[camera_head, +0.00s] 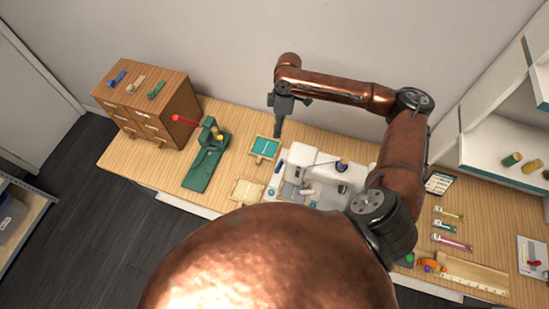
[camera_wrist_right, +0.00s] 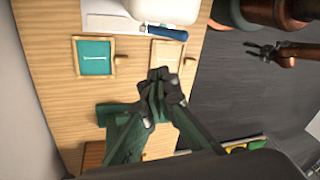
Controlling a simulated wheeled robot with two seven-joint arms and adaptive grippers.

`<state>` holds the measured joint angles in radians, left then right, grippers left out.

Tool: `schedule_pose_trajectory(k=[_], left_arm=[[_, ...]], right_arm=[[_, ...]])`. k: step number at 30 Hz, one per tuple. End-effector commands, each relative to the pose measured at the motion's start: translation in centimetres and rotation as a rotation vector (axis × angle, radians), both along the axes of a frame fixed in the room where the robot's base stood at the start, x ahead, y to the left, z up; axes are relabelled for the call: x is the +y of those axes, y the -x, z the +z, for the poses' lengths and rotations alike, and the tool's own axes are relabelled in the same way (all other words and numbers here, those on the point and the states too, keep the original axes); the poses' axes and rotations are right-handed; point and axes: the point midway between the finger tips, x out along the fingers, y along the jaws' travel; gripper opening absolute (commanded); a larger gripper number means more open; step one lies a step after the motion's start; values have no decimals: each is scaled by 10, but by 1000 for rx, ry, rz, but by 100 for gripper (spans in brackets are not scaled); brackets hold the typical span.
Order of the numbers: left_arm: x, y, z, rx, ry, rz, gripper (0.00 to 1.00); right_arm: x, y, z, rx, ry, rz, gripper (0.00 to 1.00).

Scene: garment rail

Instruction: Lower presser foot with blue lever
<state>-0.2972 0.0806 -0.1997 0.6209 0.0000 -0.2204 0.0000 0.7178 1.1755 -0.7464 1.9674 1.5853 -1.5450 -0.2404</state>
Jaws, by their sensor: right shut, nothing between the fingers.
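A white sewing machine (camera_head: 318,172) stands on the wooden table, partly hidden by my arm and body in the head view. Its white body also shows at the top of the right wrist view (camera_wrist_right: 175,10). A blue lever (camera_wrist_right: 166,32) sticks out at its edge in that view. A small blue part (camera_head: 270,193) shows at the machine's left end in the head view. The presser foot cannot be made out. My right gripper (camera_head: 278,131) is shut and empty, left of and apart from the machine. My left gripper (camera_wrist_right: 263,50) is in the wrist view, far from the lever, too small to judge.
A teal-lined tray (camera_head: 264,147) and a pale tray (camera_head: 246,191) lie left of the machine. A green press with a red handle (camera_head: 207,164) and a wooden drawer box (camera_head: 150,101) stand farther left. A ruler (camera_head: 474,274) and several small tools lie at the right.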

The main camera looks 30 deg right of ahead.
Motion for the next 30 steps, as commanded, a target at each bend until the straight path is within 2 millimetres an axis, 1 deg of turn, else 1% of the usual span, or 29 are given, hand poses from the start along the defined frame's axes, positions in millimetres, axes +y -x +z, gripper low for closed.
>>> schedule_pose_trajectory(k=[3,5,8,11,15,21,25,30], left_arm=[[-1,-8,1,-10,1,-2,40],[-1,-8,2,-11,1,-2,40],[-1,-7,4,-9,1,-2,40],[-1,-3,7,-4,0,-1,40],[0,3,12,3,1,0,40],[0,5,19,6,0,1,40],[-1,5,27,5,0,1,40],[-1,3,32,4,0,0,40]], right_arm=[[1,0,-1,1,0,0,0],[2,1,-4,2,-1,0,0],[4,2,-13,3,-2,1,0],[9,5,-29,5,-2,1,0],[16,9,-56,4,-3,2,0],[25,15,-95,5,-3,2,0],[24,30,-109,5,-1,2,0],[24,40,-120,3,0,2,0]])
